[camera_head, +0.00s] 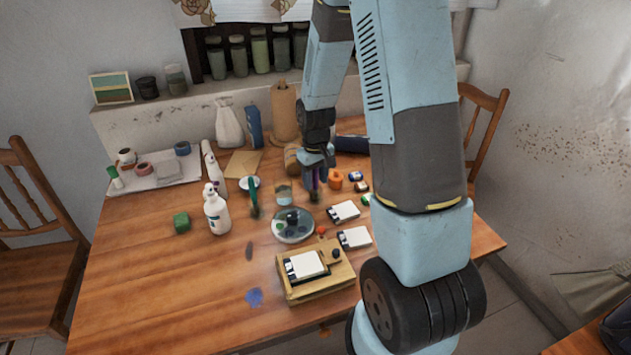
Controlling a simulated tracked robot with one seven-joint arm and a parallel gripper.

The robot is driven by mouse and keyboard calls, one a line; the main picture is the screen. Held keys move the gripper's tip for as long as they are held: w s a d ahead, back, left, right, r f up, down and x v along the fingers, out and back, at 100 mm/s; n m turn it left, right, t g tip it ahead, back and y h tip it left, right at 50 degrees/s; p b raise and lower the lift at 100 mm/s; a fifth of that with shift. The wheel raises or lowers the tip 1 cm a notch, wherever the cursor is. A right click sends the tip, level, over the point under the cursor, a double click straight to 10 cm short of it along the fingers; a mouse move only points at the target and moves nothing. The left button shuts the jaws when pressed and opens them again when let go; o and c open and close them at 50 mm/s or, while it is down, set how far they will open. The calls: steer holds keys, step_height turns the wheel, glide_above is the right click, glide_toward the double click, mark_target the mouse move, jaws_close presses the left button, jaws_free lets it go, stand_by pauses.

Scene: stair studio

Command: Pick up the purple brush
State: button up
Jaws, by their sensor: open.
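The purple brush (315,181) stands roughly upright at the middle of the wooden table, with a dark green lower end. Only a small part of it shows below and between my gripper's fingers. My gripper (319,170) points down at the brush and is open around or just in front of its upper part. I cannot tell whether the fingers touch it. A green brush (254,196) stands to the left.
A glass jar (284,193) and a round palette dish (293,226) are close by. An orange pot (335,180) stands to the right. White bottles (217,212) stand left. A wooden box (316,282) lies in front. The table's left front is mostly clear.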

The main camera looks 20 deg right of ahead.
jaws_close()
stand_by(0.3)
steer(key=shift+r, duration=0.1)
steer(key=shift+r, duration=0.25)
step_height(320, 180, up, 2)
steer(key=shift+r, duration=0.1)
steer(key=s+r, duration=1)
steer(key=s, duration=0.4)
